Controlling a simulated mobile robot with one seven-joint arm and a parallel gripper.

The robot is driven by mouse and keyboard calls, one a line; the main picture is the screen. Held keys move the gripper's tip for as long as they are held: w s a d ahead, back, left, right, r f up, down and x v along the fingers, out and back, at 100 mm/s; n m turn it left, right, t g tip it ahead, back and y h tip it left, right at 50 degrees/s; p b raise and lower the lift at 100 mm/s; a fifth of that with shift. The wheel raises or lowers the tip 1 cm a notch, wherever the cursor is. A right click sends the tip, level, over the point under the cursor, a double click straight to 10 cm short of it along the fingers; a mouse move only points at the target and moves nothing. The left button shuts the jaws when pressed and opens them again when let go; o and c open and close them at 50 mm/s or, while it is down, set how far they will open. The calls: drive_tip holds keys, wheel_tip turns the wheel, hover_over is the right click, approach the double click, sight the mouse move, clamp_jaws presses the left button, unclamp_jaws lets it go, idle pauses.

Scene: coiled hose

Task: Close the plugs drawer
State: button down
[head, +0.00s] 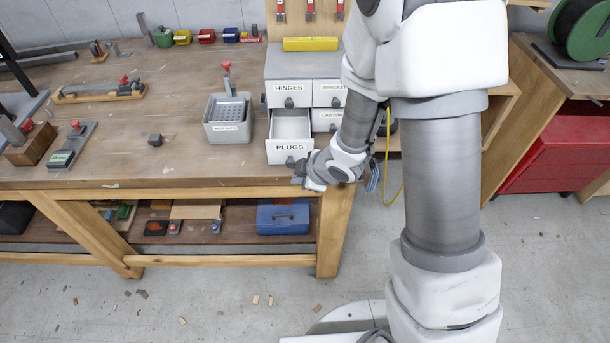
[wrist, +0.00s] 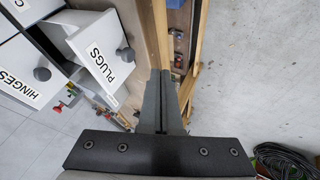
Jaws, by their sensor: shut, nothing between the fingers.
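The plugs drawer (head: 290,148) is the lower left drawer of a small grey cabinet (head: 303,64) on the workbench. It is pulled out, and its inside shows empty from above. Its white front with a dark round knob also shows in the wrist view (wrist: 101,55). My gripper (head: 304,182) is just in front of and below the right part of the drawer front in the head view. In the wrist view my gripper (wrist: 165,75) has its fingers together, beside the drawer front's edge, holding nothing. I cannot tell whether it touches the drawer.
The hinges drawer (head: 289,90) above looks shut. A black coiled hose (wrist: 285,160) lies on the floor.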

sight(293, 167)
drive_tip(key=w+a+f+p, duration=0.1)
drive_tip(key=w+f, duration=0.1)
drive_tip(key=w, duration=0.3)
drive_tip(key=shift+w+f, duration=0.35)
drive_tip(key=shift+f, duration=0.05)
